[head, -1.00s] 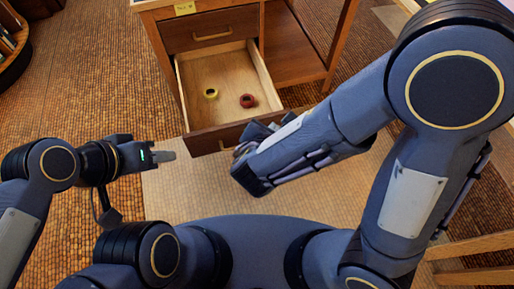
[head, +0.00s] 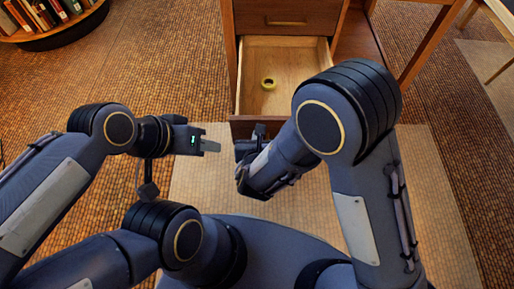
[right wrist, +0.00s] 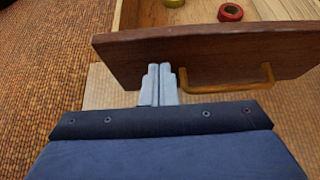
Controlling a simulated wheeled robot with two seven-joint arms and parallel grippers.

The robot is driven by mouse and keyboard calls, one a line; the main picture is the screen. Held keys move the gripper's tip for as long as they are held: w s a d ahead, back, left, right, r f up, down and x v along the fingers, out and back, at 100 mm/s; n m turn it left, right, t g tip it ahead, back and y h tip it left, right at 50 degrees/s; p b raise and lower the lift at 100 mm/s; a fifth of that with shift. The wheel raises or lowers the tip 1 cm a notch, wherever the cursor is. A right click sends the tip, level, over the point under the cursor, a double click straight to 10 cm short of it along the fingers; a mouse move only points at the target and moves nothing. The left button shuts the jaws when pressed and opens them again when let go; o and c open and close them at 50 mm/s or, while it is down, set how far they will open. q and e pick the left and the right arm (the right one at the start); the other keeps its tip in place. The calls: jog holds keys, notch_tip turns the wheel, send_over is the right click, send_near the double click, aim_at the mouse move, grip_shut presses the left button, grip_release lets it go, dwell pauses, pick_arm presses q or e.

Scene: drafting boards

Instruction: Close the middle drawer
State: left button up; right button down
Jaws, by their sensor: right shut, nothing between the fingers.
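The open drawer (head: 252,85) is pulled out below another drawer. Its brown front (right wrist: 215,52) spans the right wrist view, with a brass bar handle (right wrist: 228,89) on it. A yellow tape roll (head: 268,84) lies inside; a red tape roll (right wrist: 230,12) also shows in the right wrist view. My right gripper (right wrist: 159,72) is shut and empty, its tips close to the drawer front just left of the handle; contact cannot be told. My left gripper (head: 213,146) is left of the drawer front, apart from it, seen side-on; its opening is unclear.
A shut upper drawer (head: 308,18) sits above the open one in the wooden desk. A curved bookshelf (head: 60,30) stands at the far left. A pale mat (head: 200,185) lies on the floor below the drawer. A wooden piece of furniture (head: 490,20) is at the right.

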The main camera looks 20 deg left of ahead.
aim_at(257, 122)
pick_arm(q)
jog(key=shift+f, duration=0.2)
pick_arm(e)
jog(key=shift+w+a+r, duration=0.1)
jog(key=shift+w+a, duration=0.15)
jog(key=shift+w, duration=0.5)
jog(key=shift+w+a+r, duration=0.1)
jog(key=shift+w+a, duration=0.1)
jog(key=shift+w, duration=0.5)
jog(key=shift+w, duration=0.1)
